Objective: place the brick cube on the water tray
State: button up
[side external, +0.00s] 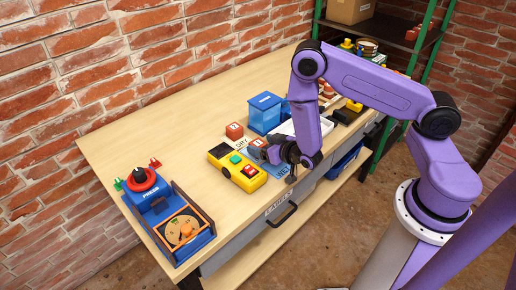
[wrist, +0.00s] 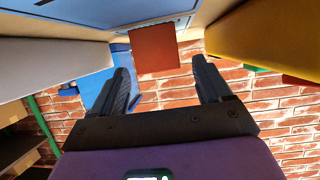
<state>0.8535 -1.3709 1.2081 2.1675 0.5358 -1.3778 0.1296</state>
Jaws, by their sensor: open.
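One cube (side external: 234,131) stands behind the yellow box. The other cube (side external: 258,143) is close to my gripper (side external: 262,153) and partly hidden by it. In the wrist view a plain brick-red cube (wrist: 154,48) is ahead of my gripper (wrist: 163,72), between the lines of its two spread fingers. The fingers are open and empty, and I see no contact. A pale slab-like shape (wrist: 45,65) fills the left of the wrist view.
A yellow box (side external: 236,168) with green and red buttons lies left of my gripper. A blue box (side external: 265,112) stands behind it. A blue press unit (side external: 150,195) is at the table's near left. Shelving (side external: 405,40) stands at right. The table's back left is clear.

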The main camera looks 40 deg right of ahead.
jog(key=shift+w+f, duration=0.1)
jog(key=shift+w, duration=0.15)
jog(key=shift+c, duration=0.3)
jog(key=c, duration=1.3)
